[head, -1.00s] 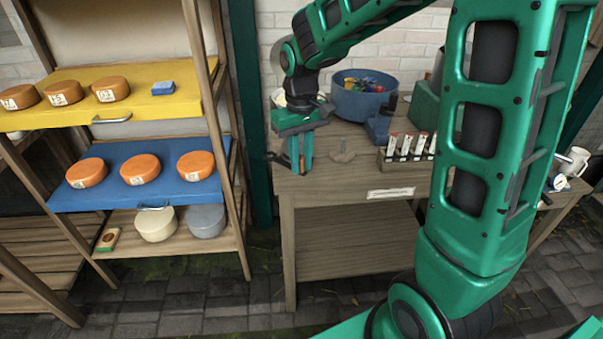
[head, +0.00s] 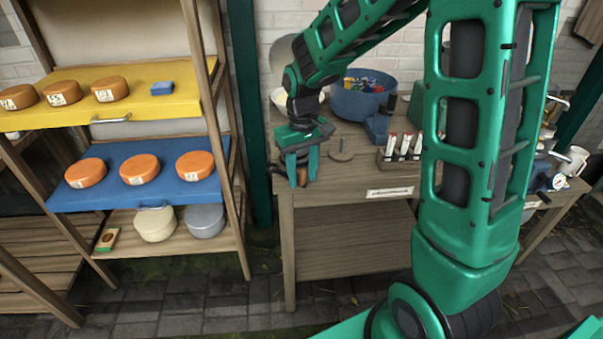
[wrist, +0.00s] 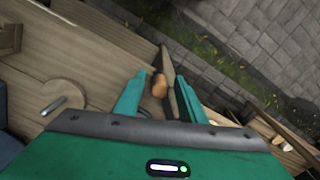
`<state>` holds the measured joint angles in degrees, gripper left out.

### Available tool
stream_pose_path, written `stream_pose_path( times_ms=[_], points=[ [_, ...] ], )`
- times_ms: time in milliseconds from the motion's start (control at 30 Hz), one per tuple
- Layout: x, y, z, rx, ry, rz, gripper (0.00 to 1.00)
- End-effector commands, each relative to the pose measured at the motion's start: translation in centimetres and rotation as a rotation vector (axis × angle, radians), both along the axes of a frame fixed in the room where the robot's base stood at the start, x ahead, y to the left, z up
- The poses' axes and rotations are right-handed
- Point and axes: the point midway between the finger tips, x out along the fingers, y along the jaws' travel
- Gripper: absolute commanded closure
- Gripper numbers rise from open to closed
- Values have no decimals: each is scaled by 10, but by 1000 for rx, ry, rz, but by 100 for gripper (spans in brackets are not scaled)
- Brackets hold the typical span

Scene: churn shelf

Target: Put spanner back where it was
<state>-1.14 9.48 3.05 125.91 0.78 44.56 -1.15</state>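I cannot make out a spanner for certain in either view. My gripper (head: 300,168) is over the front left corner of the wooden workbench (head: 340,184), fingers pointing down. In the wrist view my gripper (wrist: 159,84) has its two green fingers apart. An orange-brown handle-like piece (wrist: 160,86) shows between the fingertips near the bench edge. I cannot tell what it belongs to or whether a finger touches it. Part of the bench edge is hidden behind the fingers.
A round wooden disc with a peg (head: 341,154) lies right of my gripper. Behind are a blue bowl (head: 360,104) and a rack of labelled tubes (head: 403,147). A shelf unit (head: 229,176) with orange cheeses (head: 140,169) stands left, past a green post (head: 244,110).

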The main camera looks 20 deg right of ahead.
Motion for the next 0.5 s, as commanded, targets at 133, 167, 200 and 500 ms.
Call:
stream_pose_path(
  times_ms=[133, 167, 200, 500],
  points=[
    [0, 0, 0, 0, 0, 0, 63],
    [0, 0, 0, 0, 0, 0, 63],
    [0, 0, 0, 0, 0, 0, 63],
    [2, 0, 30, 0, -5, 0, 63]
  ],
)
